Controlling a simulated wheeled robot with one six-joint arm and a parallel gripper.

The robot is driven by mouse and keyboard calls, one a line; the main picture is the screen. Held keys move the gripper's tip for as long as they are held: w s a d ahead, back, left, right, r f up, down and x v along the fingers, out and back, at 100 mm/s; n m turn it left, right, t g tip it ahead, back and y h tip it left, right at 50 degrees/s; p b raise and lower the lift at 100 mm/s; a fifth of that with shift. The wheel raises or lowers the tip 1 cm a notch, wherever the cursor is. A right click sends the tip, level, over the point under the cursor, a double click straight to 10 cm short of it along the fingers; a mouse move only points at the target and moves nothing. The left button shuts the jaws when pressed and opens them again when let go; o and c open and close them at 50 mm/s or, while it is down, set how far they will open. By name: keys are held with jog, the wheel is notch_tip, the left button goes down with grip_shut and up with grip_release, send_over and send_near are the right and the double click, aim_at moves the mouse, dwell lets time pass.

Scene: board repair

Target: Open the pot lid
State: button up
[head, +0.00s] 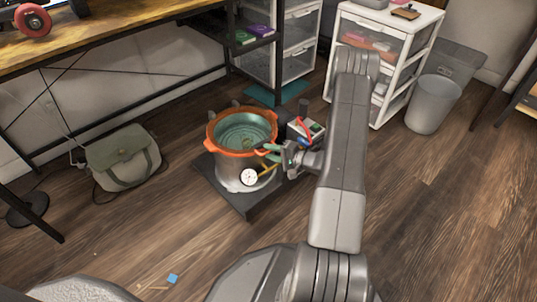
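The pot (229,172) is a metal vessel with a pressure gauge (249,177) on its front. It stands upright on a dark square base (232,197) on the floor. An orange-red rim (213,143) with side handles rings its top. Inside the rim is a round teal surface (243,130); I cannot tell whether it is a see-through lid or the pot's inside. My gripper (281,153) is at the right side of the rim, by the handle there. Its fingers are small and overlap the pot, so contact and opening are unclear.
A dark box with a red-handled item (305,128) sits close behind my gripper. A green bag (124,157) lies left under the wooden desk (110,35). A white drawer unit (385,55) and a grey bin (433,105) stand back right. The right floor is clear.

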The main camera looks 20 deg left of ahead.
jog(key=shift+a+f, duration=0.15)
jog(key=shift+a, duration=0.55)
grip_shut()
